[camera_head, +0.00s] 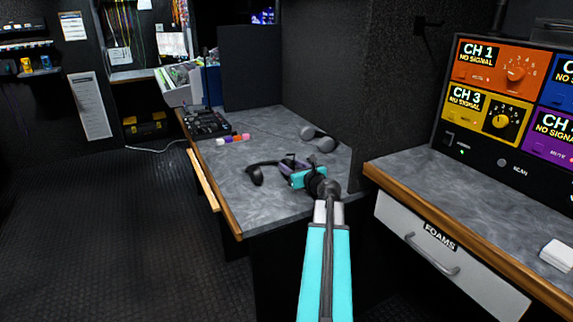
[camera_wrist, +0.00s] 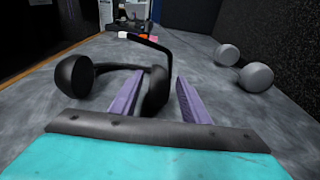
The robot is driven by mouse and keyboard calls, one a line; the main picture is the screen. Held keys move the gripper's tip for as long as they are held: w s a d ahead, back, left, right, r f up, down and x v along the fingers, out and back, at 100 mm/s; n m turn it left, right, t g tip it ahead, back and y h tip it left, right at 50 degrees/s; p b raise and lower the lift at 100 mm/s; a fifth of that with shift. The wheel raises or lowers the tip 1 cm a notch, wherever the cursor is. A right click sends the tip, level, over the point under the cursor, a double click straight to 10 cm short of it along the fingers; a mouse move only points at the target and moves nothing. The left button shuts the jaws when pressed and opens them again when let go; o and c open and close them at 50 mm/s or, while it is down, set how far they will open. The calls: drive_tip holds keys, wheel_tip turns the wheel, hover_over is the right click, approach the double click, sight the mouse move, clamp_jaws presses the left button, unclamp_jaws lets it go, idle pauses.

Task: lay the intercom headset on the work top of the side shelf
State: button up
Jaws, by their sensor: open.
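The black headset with a boom microphone (camera_wrist: 75,76) lies on the grey work top (camera_head: 240,204) of the counter ahead; it also shows in the head view (camera_head: 255,176). My gripper (camera_wrist: 160,78) is open, with its purple fingers on either side of the headset's nearer ear cup, low over the top. A gap shows beside the cup, at least on the right. My gripper also shows in the head view (camera_head: 289,165), where it hides part of the headset. The other ear cup lies to the left, outside the fingers.
Small coloured blocks (camera_head: 233,139) and a black control panel (camera_head: 205,123) are farther back. A dark wall bounds the right side.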

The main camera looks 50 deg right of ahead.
drive_tip(key=shift+p+v, duration=0.45)
drive_tip(key=shift+v, duration=3.15)
